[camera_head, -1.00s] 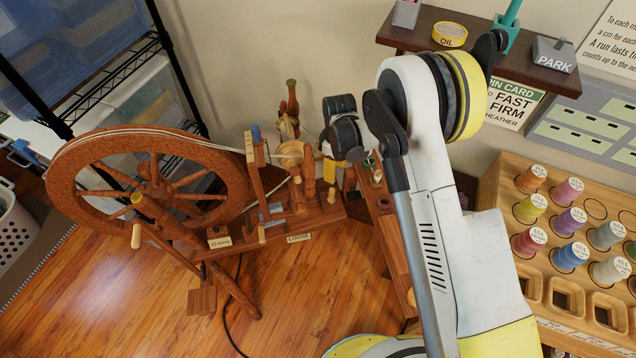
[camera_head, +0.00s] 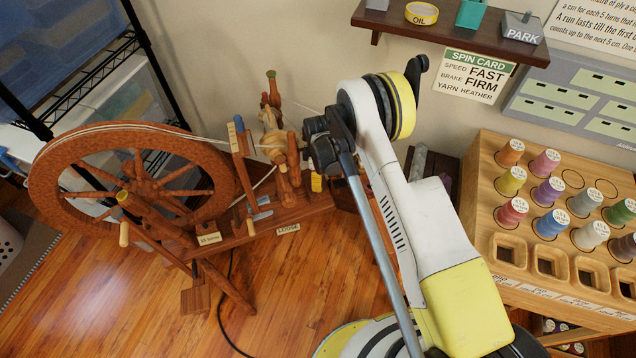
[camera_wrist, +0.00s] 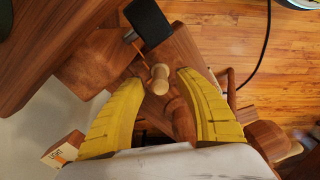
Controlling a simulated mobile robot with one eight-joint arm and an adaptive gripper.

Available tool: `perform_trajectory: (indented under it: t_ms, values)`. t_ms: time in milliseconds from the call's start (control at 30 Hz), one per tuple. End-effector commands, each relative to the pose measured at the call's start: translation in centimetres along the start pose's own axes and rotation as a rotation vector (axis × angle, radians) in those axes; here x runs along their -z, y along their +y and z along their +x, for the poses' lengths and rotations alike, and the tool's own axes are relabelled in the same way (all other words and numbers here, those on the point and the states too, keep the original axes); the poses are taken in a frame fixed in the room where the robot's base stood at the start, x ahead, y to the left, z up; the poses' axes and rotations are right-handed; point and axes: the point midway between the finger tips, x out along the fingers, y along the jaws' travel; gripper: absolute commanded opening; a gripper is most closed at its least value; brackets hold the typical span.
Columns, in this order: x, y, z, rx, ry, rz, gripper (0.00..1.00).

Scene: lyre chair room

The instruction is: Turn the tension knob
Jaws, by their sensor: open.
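A wooden spinning wheel (camera_head: 140,190) stands on the floor at left in the head view. A "LOOSE" label (camera_head: 288,228) is on its base. My gripper (camera_head: 317,183) is over the right end of that base, its yellow fingertips partly hidden. In the wrist view my gripper (camera_wrist: 156,95) is open, with a finger on each side of a pale rounded wooden knob (camera_wrist: 159,76). The knob stands on a brown wooden part, with gaps to both fingers. I cannot tell for certain that it is the tension knob.
A small card (camera_wrist: 62,152) lies near the left finger. A black block (camera_wrist: 148,22) is above the knob in the wrist view. A spool rack (camera_head: 550,240) and a shelf (camera_head: 450,35) are at right. A wire rack (camera_head: 85,70) is at left.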

Motion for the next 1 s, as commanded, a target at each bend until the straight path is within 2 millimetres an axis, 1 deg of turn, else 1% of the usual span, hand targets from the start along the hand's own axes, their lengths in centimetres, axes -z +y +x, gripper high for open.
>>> perform_trajectory:
  t_ms: [67,300,333,367,400,433,467,667,867,1000]
  values:
    - [0.01,0.00,0.35,0.000,0.000,0.000,0.41]
    - [0.01,-0.01,0.32,0.000,0.000,0.000,0.41]
    - [0.01,-0.01,0.32,0.000,0.000,0.000,0.37]
    - [0.01,-0.01,0.32,0.000,0.000,0.000,0.28]
    - [0.01,-0.01,0.32,0.000,0.000,0.000,0.15]
    - [0.01,-0.01,0.32,0.000,0.000,0.000,0.06]
    - [0.01,-0.01,0.31,0.000,0.000,0.000,0.00]
    - [0.01,-0.01,0.31,0.000,0.000,0.002,0.00]
    - [0.01,0.00,0.30,0.000,0.000,0.118,0.00]
    - [0.00,0.00,0.30,0.000,0.000,0.136,0.00]
